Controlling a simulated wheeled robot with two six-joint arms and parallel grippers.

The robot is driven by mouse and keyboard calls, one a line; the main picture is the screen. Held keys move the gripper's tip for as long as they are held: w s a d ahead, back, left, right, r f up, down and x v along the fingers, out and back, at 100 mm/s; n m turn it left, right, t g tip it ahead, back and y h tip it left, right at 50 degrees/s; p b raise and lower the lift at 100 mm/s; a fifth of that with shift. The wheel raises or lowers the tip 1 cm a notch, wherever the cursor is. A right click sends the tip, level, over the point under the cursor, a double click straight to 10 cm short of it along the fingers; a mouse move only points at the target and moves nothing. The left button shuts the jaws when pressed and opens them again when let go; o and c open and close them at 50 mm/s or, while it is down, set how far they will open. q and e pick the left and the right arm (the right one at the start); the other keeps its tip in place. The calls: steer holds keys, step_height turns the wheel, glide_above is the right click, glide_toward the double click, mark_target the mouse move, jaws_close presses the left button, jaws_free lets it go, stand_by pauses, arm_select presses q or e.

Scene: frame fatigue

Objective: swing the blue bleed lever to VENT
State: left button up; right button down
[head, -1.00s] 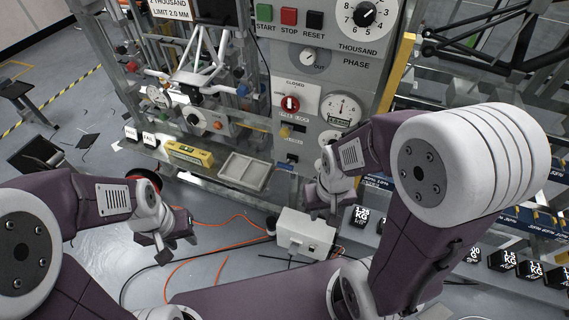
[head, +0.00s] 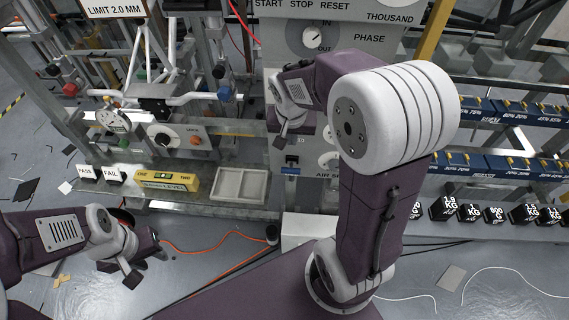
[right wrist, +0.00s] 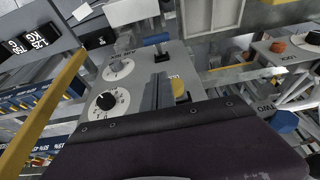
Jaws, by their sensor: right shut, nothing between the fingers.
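My right gripper (head: 281,139) is shut and empty in front of the panel, a little above the lever in the head view. Its fingers (right wrist: 161,90) appear apart from the lever, near a yellow knob (right wrist: 180,90). My left gripper (head: 146,268) looks open and empty at the lower left, far from the lever.
A phase dial (head: 318,39) is higher on the panel; my right arm hides much of the panel. Black weights (head: 468,212) line the right. An orange cable (head: 215,245) crosses the floor.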

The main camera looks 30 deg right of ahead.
steer(key=b, duration=0.3)
glide_above(291, 168)
steer(key=w, duration=0.1)
steer(key=f, duration=1)
steer(key=shift+d, duration=0.3)
steer(key=shift+s+a+f+b, duration=0.15)
steer(key=shift+s+f+b, duration=0.1)
steer(key=shift+f, duration=0.35)
steer(key=shift+s+a+f+b, duration=0.1)
steer(key=shift+s+f+b, duration=0.1)
steer(key=shift+f, duration=0.35)
steer(key=shift+s+a+f, duration=0.2)
steer(key=shift+f, duration=0.2)
